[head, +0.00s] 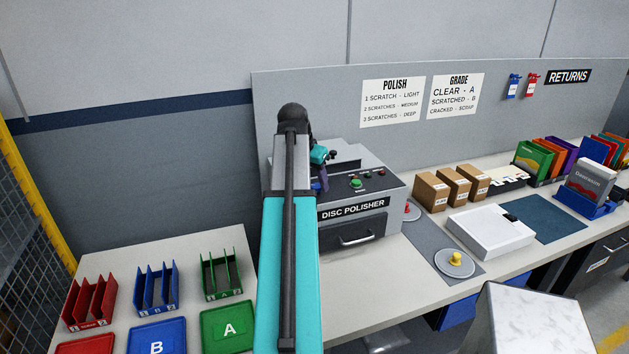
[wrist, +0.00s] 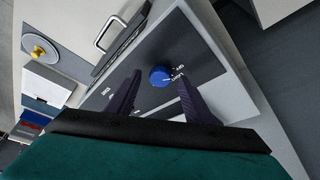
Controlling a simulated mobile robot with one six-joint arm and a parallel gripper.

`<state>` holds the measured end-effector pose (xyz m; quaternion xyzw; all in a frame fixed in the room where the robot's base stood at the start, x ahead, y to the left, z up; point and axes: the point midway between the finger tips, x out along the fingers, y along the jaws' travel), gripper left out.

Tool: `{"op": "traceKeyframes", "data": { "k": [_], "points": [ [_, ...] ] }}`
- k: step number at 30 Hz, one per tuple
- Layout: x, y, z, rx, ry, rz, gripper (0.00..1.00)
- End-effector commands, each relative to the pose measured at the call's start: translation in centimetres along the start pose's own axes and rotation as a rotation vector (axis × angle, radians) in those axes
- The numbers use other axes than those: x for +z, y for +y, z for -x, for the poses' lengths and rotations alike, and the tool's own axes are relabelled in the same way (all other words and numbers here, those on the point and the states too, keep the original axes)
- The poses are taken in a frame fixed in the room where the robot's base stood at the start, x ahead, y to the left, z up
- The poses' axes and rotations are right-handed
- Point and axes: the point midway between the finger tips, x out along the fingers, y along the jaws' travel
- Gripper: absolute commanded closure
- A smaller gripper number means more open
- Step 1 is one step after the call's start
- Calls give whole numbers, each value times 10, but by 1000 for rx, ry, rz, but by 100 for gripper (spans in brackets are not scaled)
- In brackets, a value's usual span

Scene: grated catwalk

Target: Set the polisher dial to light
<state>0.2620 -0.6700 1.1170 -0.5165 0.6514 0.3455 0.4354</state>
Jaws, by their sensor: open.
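The disc polisher (head: 367,226) is a grey box on the bench, with a handled drawer on its front. In the wrist view its dark control panel holds a blue round dial (wrist: 160,76) with small white labels beside it, too small to read surely. My gripper (wrist: 157,88) is open, with its two dark fingers on either side of the dial and the dial between them in the picture. I cannot tell whether a finger touches it. In the head view my arm hides the dial, and the gripper shows only partly beside the polisher.
A green button (head: 356,184) sits on the polisher's top panel. A polish sign (head: 392,103) on the wall lists light, medium and deep. Right of the polisher are a yellow-knobbed disc (head: 455,263), small boxes (head: 432,191) and a white case (head: 490,232). Coloured bins stand at left.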

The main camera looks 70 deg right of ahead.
Motion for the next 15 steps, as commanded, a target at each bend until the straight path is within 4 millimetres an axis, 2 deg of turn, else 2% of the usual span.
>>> {"op": "traceKeyframes", "data": {
  "k": [13,15],
  "points": [
    [0,0,-6,0,1,-1,53],
    [0,1,-6,0,1,-1,63]
  ]
}}
